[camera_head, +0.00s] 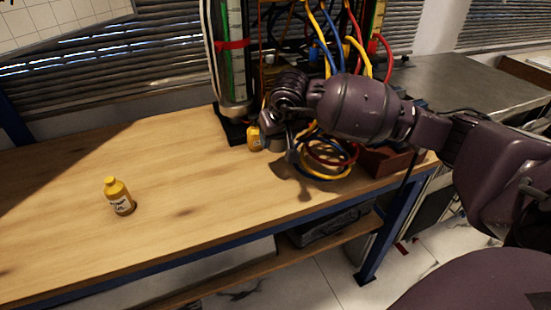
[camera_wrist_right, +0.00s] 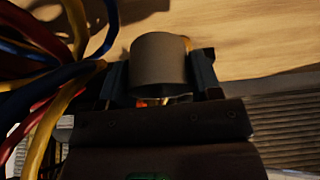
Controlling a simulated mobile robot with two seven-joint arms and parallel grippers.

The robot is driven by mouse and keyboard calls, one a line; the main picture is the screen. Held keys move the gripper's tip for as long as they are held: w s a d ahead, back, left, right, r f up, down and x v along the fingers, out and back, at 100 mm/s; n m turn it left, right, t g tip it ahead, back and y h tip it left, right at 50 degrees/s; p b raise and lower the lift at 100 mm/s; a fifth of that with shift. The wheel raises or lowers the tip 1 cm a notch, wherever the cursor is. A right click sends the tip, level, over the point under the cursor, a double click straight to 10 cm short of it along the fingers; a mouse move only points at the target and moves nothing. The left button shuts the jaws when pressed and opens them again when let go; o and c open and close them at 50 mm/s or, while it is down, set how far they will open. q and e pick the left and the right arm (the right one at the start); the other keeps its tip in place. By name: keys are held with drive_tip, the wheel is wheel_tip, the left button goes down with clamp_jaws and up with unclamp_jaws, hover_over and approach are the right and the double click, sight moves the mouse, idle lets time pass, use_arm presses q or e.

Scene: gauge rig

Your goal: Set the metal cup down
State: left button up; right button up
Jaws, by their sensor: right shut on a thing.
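A grey metal cup (camera_wrist_right: 160,66) shows in the right wrist view, between the two fingers of my right gripper (camera_wrist_right: 160,58). The gripper is shut on it. In the head view my right gripper (camera_head: 270,126) is over the back of the wooden table (camera_head: 185,175), beside the rig. There the cup is hard to pick out against the dark gripper and arm. I cannot tell whether its base touches the table. My left gripper is out of view.
A yellow bottle (camera_head: 254,139) stands close to the right gripper, and another yellow bottle (camera_head: 119,197) stands at the left front. Coiled cables (camera_head: 330,163) lie right of the gripper by a brown box (camera_head: 388,160). The table's middle is clear.

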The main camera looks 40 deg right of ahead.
sight(275, 164)
wheel_tip(275, 164, down, 3)
drive_tip(key=shift+r, duration=0.2)
wheel_tip(275, 164, down, 4)
drive_tip(key=shift+f+b, duration=0.15)
drive_tip(key=shift+b, duration=0.3)
drive_tip(key=o, duration=0.5)
drive_tip(key=shift+f, duration=0.1)
drive_tip(key=o, duration=0.4)
drive_tip(key=shift+o, duration=0.2)
